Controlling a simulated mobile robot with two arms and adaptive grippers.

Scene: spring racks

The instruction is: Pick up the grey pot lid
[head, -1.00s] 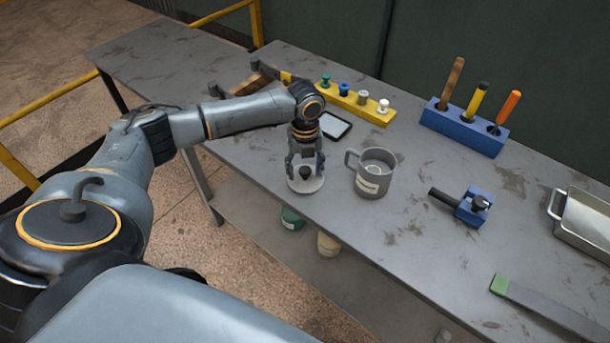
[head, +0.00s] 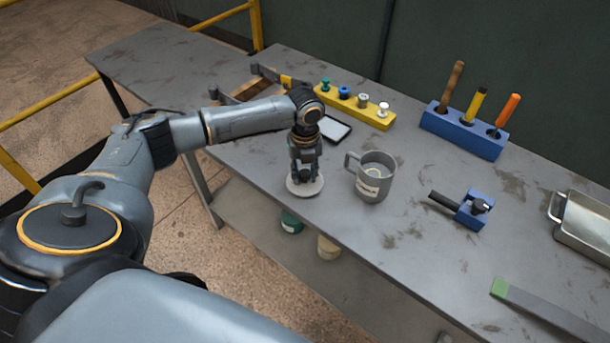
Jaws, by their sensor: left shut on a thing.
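The grey pot lid (head: 305,188) is a pale round disc with a dark knob, at the front edge of the grey workbench in the head view. My left gripper (head: 304,176) points down over the lid's middle and is shut on it at the knob, which the fingers largely hide. The lid looks level; I cannot tell whether it touches the bench or is slightly above it. The grey pot (head: 371,185), with a side handle and a label, stands upright just right of the lid, open at the top. My right gripper is not in view.
Behind are a dark tablet (head: 336,130) and a yellow block with several coloured pegs (head: 352,108). A blue tool holder (head: 462,134), a small blue vise (head: 473,209), a metal tray (head: 583,228) and a green-ended bar (head: 545,311) lie right. The bench (head: 400,265) is clear in front.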

